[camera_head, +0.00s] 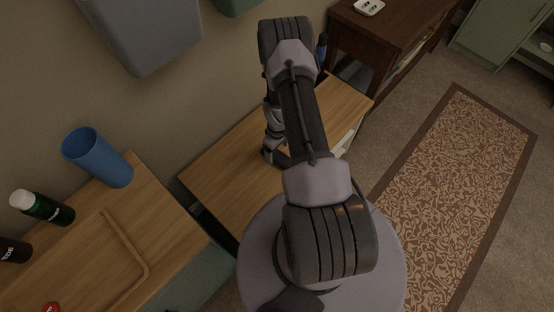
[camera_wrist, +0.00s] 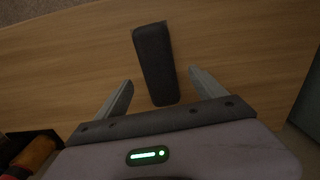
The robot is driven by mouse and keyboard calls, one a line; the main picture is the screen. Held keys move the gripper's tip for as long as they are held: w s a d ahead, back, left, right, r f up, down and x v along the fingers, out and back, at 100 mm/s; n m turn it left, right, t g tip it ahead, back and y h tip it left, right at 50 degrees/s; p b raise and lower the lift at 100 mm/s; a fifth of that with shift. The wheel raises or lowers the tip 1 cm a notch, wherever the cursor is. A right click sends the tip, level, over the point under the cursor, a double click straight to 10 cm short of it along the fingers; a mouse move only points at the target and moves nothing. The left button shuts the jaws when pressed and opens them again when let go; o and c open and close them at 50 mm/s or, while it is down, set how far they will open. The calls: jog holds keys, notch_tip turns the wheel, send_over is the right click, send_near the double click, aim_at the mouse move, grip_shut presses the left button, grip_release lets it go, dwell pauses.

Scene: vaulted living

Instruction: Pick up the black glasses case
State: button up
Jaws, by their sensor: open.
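The black glasses case (camera_wrist: 153,60) lies on a wooden tabletop (camera_wrist: 70,70) in the wrist view, its long side running away from me. My gripper (camera_wrist: 160,77) is open, with one finger on each side of the case's near end and a gap on both sides. Nothing is held. In the head view my arm covers part of the wooden table (camera_head: 225,165), and I cannot make out the case there.
A dark box with orange and red items (camera_wrist: 32,155) is at the lower left of the wrist view. In the head view, a blue cup (camera_head: 98,158) and a green bottle (camera_head: 42,208) are on the left surface. A dark wooden cabinet (camera_head: 385,30) stands behind.

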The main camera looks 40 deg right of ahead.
aim_at(278, 155)
notch_tip(278, 155, down, 6)
jog(key=b, duration=0.3)
jog(key=shift+d+r, duration=0.1)
jog(key=shift+r, duration=0.2)
jog(key=shift+c, duration=0.9)
jog(key=c, duration=1.3)
